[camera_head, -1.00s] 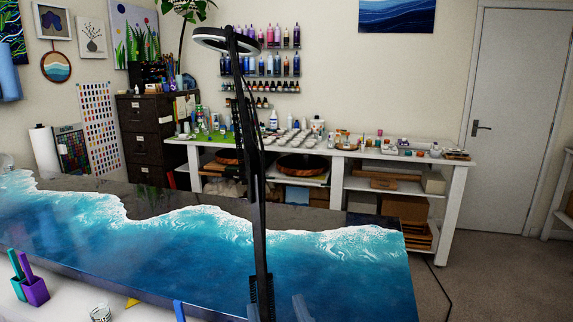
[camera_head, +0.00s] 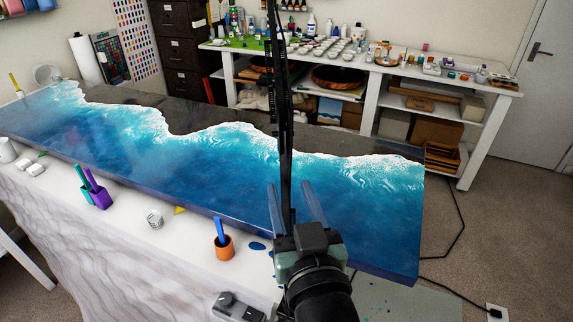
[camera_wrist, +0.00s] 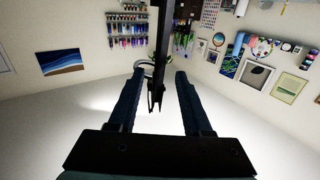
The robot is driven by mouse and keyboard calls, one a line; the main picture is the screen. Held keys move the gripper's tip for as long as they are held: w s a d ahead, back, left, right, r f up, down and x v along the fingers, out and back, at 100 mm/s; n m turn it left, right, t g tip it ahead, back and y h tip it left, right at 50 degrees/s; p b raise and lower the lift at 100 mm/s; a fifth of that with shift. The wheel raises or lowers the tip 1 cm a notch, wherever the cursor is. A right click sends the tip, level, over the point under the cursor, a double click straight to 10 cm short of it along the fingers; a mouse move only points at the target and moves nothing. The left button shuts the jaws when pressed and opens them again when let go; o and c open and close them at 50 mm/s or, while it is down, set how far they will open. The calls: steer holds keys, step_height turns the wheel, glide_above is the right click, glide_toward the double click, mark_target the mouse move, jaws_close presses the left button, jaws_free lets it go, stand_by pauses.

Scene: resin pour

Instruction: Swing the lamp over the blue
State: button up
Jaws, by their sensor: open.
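The lamp's black arm (camera_head: 284,130) rises through the middle of the head view; its top is cut off there. In the wrist view the lamp arm (camera_wrist: 163,40) runs down between my fingers, and part of its pale ring head (camera_wrist: 145,64) shows behind the left fingertip. My gripper (camera_head: 290,184) is open, with the lamp arm between its fingers in both views; I see no grip on it. The gripper (camera_wrist: 160,74) points upward. The blue resin (camera_head: 230,175) covers the near side of the long tabletop, with a white foam edge and dark far strip.
An orange cup (camera_head: 223,247), a purple holder (camera_head: 97,193) and a glass jar (camera_head: 154,218) stand on the pale near surface. A white workbench (camera_head: 455,79) with bottles and supplies stands behind.

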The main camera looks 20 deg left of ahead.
mark_target(288, 180)
steer(key=shift+p+x, duration=0.6)
steer(key=shift+x, duration=1.75)
jaws_close()
steer(key=shift+d, duration=0.1)
